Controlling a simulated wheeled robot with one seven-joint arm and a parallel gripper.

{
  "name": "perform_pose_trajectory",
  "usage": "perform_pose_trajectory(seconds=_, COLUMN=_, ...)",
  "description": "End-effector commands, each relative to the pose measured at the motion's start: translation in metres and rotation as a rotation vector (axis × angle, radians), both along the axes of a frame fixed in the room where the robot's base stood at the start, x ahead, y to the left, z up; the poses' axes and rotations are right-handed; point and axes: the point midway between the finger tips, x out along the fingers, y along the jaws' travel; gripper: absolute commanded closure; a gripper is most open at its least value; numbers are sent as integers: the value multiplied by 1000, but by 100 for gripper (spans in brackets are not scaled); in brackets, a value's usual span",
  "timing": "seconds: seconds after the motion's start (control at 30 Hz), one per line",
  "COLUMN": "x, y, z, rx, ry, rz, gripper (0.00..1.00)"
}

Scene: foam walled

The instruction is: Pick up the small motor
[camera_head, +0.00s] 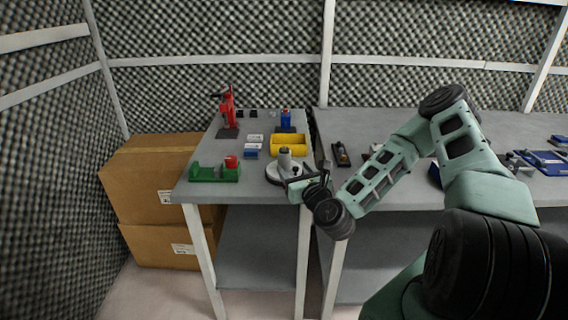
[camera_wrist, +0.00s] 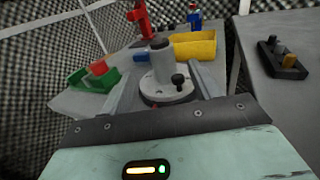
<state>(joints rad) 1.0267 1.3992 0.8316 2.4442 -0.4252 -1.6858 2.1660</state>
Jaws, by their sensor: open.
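No thing is plainly marked as the small motor, and I cannot tell for sure which one it is. A grey upright cylinder on a round pale base, with a black knob at its side (camera_head: 285,165), stands near the front right of the left table. In the wrist view this grey piece (camera_wrist: 162,75) stands upright ahead, seen between my two fingers. My gripper (camera_head: 307,177) is open and empty at the table's front right corner, close to this piece. I cannot tell whether the fingers touch it. Part of its base is hidden by my gripper.
A yellow bin (camera_head: 289,152) stands just behind. A green holder with a red part (camera_head: 205,174) is to the left. A black fixture (camera_head: 341,154) lies on the right table.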

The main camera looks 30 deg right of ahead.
Motion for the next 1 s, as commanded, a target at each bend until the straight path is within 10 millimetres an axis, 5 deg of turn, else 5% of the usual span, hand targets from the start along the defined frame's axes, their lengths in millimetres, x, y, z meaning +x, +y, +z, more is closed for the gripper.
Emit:
perform_pose_trajectory(seconds=0.7, x=83, y=-19, z=4, rx=-1, ry=-1, rz=1, gripper=38)
perform_pose_trajectory(seconds=1.0, x=87, y=-20, z=2, rx=0, ry=1, rz=1, gripper=38)
